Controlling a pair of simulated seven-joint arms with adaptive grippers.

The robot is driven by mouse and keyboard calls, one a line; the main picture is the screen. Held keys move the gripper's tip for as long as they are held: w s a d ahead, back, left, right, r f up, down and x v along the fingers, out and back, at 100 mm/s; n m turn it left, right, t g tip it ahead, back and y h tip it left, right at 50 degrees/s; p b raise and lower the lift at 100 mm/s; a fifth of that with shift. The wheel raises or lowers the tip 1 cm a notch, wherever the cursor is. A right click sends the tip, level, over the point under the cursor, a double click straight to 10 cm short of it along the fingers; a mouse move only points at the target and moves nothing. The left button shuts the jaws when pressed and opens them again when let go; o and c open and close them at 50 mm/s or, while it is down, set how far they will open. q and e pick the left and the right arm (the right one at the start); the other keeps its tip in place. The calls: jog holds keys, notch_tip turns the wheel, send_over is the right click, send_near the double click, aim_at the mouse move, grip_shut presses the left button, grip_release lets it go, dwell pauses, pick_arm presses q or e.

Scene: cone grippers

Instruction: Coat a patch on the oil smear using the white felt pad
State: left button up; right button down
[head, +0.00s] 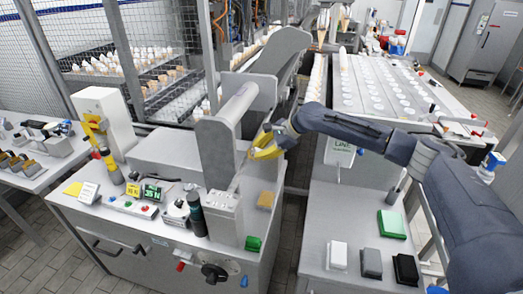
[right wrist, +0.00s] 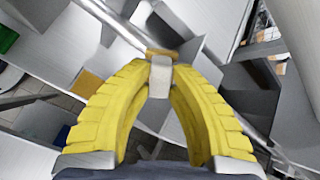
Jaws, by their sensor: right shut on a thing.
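My right gripper (head: 266,146) has yellow ribbed fingers and is above the machine bench, beside the grey upright housing. In the right wrist view its fingertips (right wrist: 160,68) close on a small pale grey-white block with a brown edge beyond it. I cannot tell whether this block is part of a larger tool. A white pad (head: 339,254) lies on the right-hand table, well away from the gripper. A flat brown-orange patch (head: 265,200) is on the bench below the gripper. I cannot tell whether it is the oil smear. My left gripper is out of view.
A grey pad (head: 371,263), a black pad (head: 405,268) and a green pad (head: 391,224) lie on the right table. The grey upright housing (head: 218,152) stands close to my gripper. A dark cylinder (head: 197,214) and a green display (head: 152,193) are on the bench.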

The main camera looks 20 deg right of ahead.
jog(key=shift+x, duration=1)
dwell(0.9)
jog(key=w+d, duration=0.2)
jog(key=w, duration=0.1)
jog(key=shift+w, duration=0.15)
dwell(0.4)
jog(key=shift+s+a, duration=0.5)
jog(key=shift+s, duration=0.35)
jog(key=shift+s+a, duration=0.55)
jog(key=shift+s, duration=0.3)
jog(key=shift+f, duration=0.1)
